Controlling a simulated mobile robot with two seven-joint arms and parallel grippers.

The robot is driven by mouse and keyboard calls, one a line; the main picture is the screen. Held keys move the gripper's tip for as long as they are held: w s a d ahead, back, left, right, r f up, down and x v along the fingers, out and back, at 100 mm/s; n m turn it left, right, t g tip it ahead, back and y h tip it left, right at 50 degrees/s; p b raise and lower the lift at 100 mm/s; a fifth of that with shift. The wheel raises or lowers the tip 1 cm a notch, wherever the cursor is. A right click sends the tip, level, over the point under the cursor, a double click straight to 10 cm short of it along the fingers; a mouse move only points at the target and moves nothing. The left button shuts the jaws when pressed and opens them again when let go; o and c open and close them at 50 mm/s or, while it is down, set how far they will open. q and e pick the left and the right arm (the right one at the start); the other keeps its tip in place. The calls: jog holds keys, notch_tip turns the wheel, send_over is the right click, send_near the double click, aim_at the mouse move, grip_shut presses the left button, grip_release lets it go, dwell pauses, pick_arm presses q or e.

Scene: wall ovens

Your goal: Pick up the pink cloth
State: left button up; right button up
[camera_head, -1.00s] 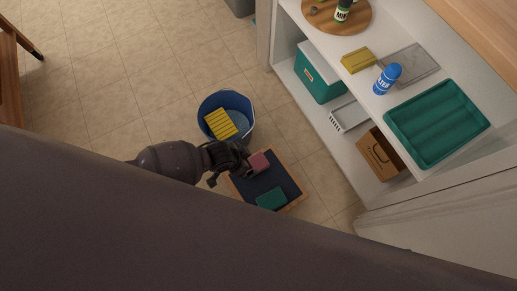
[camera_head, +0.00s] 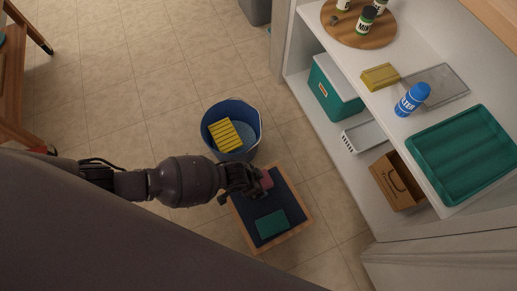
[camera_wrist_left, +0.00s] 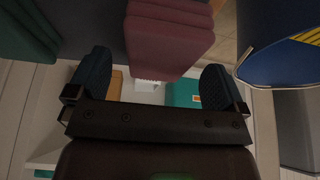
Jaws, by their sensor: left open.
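The pink cloth (camera_head: 265,178) is a small folded stack at the upper part of a dark-topped, wood-edged board (camera_head: 307,222) low by the floor. In the left wrist view the pink cloth (camera_wrist_left: 170,40) shows as layered folds, ahead of and between the fingers. My left gripper (camera_head: 258,183) is open beside the cloth and partly covers it in the head view. Its two fingers show apart in the left wrist view (camera_wrist_left: 155,85), with nothing clearly gripped. Whether they touch the cloth I cannot tell. My right gripper is out of view.
A green folded cloth (camera_head: 271,223) lies on the same board. A blue bucket (camera_head: 207,135) with a yellow ribbed item (camera_head: 225,135) stands just above the board. White shelves at right hold a green tray (camera_head: 462,155), a blue can (camera_head: 412,99) and a cardboard box (camera_head: 396,182).

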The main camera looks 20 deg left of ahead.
pick_arm(q)
jog(key=shift+d+f+b, duration=0.25)
jog(key=shift+f+b, duration=0.15)
jog(key=shift+f, duration=0.7)
jog(key=shift+w, duration=0.3)
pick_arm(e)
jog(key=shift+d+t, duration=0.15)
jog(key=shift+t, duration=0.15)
pick_arm(q)
jog(key=shift+f, duration=0.2)
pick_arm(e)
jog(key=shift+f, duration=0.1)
pick_arm(q)
jog(key=c, duration=1)
